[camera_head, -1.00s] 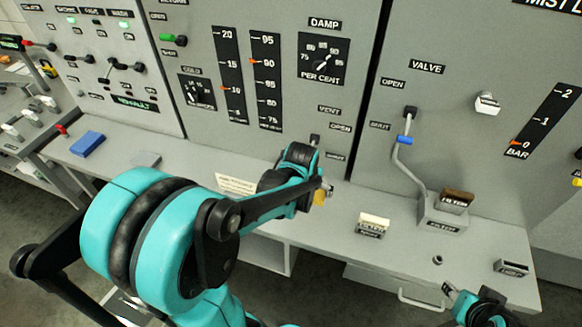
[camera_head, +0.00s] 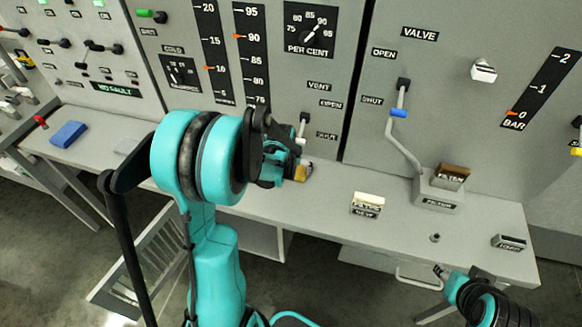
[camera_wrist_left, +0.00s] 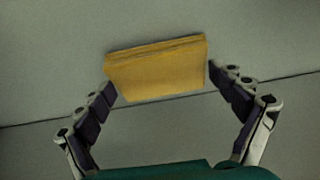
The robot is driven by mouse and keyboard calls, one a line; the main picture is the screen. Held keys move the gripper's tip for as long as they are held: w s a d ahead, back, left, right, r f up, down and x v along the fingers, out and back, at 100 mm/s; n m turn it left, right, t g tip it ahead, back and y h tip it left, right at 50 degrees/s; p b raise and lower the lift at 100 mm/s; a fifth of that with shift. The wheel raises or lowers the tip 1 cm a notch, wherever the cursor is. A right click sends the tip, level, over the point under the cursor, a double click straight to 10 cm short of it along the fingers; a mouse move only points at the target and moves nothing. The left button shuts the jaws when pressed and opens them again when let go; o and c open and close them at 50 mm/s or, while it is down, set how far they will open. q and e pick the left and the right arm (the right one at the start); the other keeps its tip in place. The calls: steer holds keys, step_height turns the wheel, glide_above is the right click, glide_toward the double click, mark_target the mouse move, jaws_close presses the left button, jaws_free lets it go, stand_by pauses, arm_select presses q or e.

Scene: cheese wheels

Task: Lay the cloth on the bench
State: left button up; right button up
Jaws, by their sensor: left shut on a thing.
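The cloth is a folded yellow piece, seen in the head view (camera_head: 304,172) and between the fingers in the left wrist view (camera_wrist_left: 158,72). My left gripper (camera_head: 300,165) is shut on it over the middle of the grey bench (camera_head: 325,198), close to the upright panel. I cannot tell whether the cloth touches the bench. In the left wrist view my left gripper (camera_wrist_left: 158,85) has a finger at each side edge of the cloth. My right gripper (camera_head: 440,270) is at the bottom right, in front of the bench edge, and its jaws are too small to read.
A filter holder (camera_head: 437,191) with a brown-topped filter and a lever (camera_head: 398,113) are farther right. Bare bench lies between cloth and cream block.

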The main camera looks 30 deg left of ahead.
arm_select(q)
steer(key=shift+s+f, duration=0.1)
steer(key=o, duration=0.7)
steer(key=shift+r, duration=0.2)
steer(key=p+v, duration=0.4)
steer(key=v, duration=0.7)
steer(key=s+d+r+m+t, duration=0.1)
steer(key=s+d+r, duration=0.2)
steer(key=s+d, duration=0.4)
steer(key=s+d+r+m+t+h, duration=0.1)
steer(key=s+d+r, duration=0.3)
steer(key=s+d, duration=0.3)
steer(key=shift+s+r+m+t, duration=0.2)
steer(key=shift+s+m+t, duration=0.1)
steer(key=shift+t, duration=0.1)
